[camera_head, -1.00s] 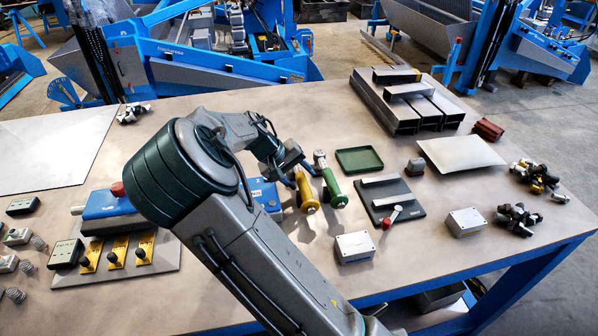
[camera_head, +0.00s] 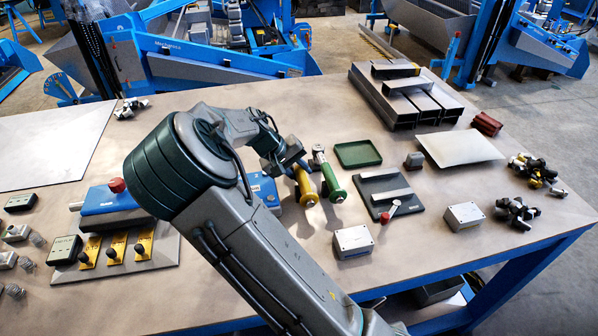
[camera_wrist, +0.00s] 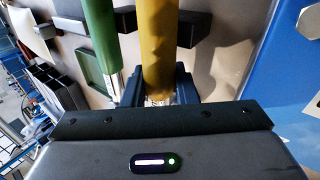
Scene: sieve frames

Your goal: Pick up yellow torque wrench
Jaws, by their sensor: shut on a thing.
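The yellow torque wrench (camera_head: 306,187) shows as a yellow handle near the middle of the table in the head view. My gripper (camera_head: 293,169) reaches it from the upper left. In the wrist view the yellow handle (camera_wrist: 158,45) runs between the blue fingers of my gripper (camera_wrist: 157,88), which are shut on it. Its lower end is hidden behind my gripper body. I cannot tell whether it is clear of the table. A green-handled tool (camera_head: 332,180) lies close to its right in the head view, and just left of it in the wrist view (camera_wrist: 101,40).
A green tray (camera_head: 358,154) and a dark plate with a bar (camera_head: 405,211) lie to the right. A grey box (camera_head: 353,241) is nearer the front. A blue device (camera_head: 110,203) with a red knob stands left, behind my arm. Steel channels stand at the back right.

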